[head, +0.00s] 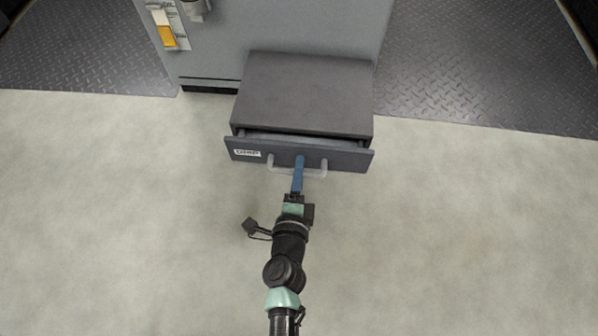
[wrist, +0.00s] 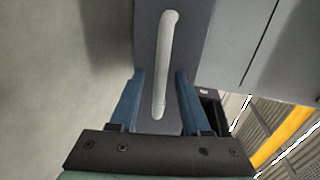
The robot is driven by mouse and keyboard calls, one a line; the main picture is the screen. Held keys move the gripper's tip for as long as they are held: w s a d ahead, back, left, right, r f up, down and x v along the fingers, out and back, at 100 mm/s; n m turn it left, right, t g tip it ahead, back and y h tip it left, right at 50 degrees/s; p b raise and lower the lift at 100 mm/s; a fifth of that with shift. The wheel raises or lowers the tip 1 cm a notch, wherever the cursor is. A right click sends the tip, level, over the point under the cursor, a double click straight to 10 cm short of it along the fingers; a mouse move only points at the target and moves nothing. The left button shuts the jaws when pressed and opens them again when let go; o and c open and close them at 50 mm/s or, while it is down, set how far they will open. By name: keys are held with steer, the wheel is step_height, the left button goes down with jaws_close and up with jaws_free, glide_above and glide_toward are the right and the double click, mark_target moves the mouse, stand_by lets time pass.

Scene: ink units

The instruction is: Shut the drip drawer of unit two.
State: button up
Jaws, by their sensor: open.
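The drip drawer (head: 345,159) is a dark grey front with a white label at its left, standing slightly out from its dark housing (head: 305,92). A narrow gap shows along its top edge. Its pale bar handle (head: 318,173) is at the middle of the front. My gripper (head: 299,160) is at the drawer front, its blue fingers over the handle. In the wrist view, my gripper (wrist: 160,71) is open, with one finger on each side of the handle (wrist: 168,45). Whether the fingers touch the front cannot be told.
The grey cabinet (head: 290,28) stands behind the housing, with a white and yellow tag (head: 167,30) on its left. No unit number is readable. Dark tread-plate flooring (head: 470,65) lies on both sides. The pale floor (head: 450,230) around my arm is clear.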

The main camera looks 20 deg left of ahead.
steer(key=shift+w, duration=0.1)
jaws_close()
stand_by(1.4)
